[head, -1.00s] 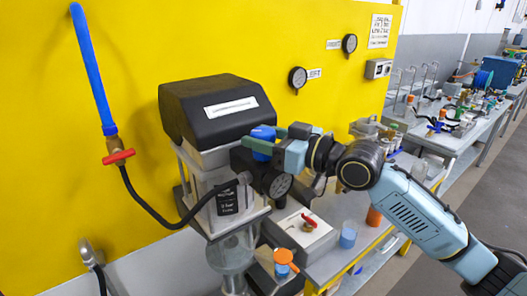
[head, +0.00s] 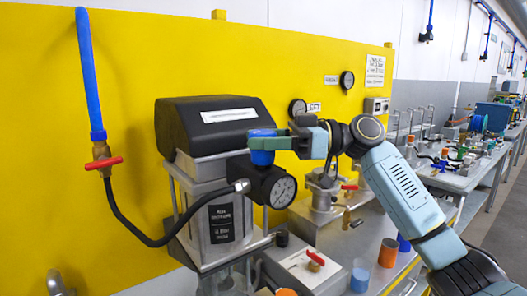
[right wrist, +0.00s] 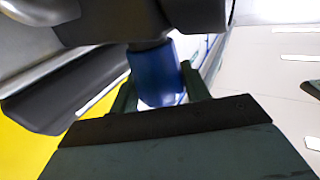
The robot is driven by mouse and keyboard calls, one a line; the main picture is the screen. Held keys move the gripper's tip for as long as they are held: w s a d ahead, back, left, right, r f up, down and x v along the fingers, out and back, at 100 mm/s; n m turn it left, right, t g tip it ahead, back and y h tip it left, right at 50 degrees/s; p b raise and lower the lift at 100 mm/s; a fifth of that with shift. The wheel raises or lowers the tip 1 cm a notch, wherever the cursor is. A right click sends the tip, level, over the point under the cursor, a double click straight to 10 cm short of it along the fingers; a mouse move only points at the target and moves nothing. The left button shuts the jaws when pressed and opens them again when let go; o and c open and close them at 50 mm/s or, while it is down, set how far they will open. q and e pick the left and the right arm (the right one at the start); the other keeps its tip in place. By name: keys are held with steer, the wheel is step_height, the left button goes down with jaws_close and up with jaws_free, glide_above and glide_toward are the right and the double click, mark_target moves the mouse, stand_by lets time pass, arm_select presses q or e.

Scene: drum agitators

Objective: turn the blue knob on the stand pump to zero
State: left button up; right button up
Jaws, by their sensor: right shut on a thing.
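The stand pump (head: 205,190) has a black top housing with a white label and stands in front of the yellow panel. A black regulator block (head: 262,183) with a round dial gauge (head: 283,192) sits at its right side. The blue knob (head: 262,156) is on top of that block. My right gripper (head: 265,140) reaches in from the right and is shut on the knob. In the right wrist view the knob (right wrist: 155,75) shows between the two dark green fingers. The gauge's needle is too small to read. My left gripper is not in view.
A black hose runs from the pump to a blue pipe (head: 91,80) with a red valve handle (head: 103,163) at left. A grey bench (head: 380,240) with cups, a red-handled valve box (head: 312,265) and other fittings lies at right, below my right arm.

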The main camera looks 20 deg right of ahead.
steer(key=n+g, duration=0.1)
steer(key=g, duration=0.1)
steer(key=n+g+p, duration=0.1)
steer(key=n+g, duration=0.1)
steer(key=g, duration=0.1)
steer(key=shift+a+r+n+g+p, duration=0.1)
steer(key=shift+r+n+g+p, duration=0.05)
steer(key=shift+n+g+p, duration=0.75)
steer(key=shift+n+g, duration=0.4)
steer(key=shift+g, duration=0.5)
steer(key=shift+g+h, duration=0.3)
steer(key=shift+f+n+g, duration=0.3)
steer(key=shift+n, duration=0.1)
steer(key=o, duration=1)
steer(key=shift+c, duration=0.2)
steer(key=shift+r, duration=0.1)
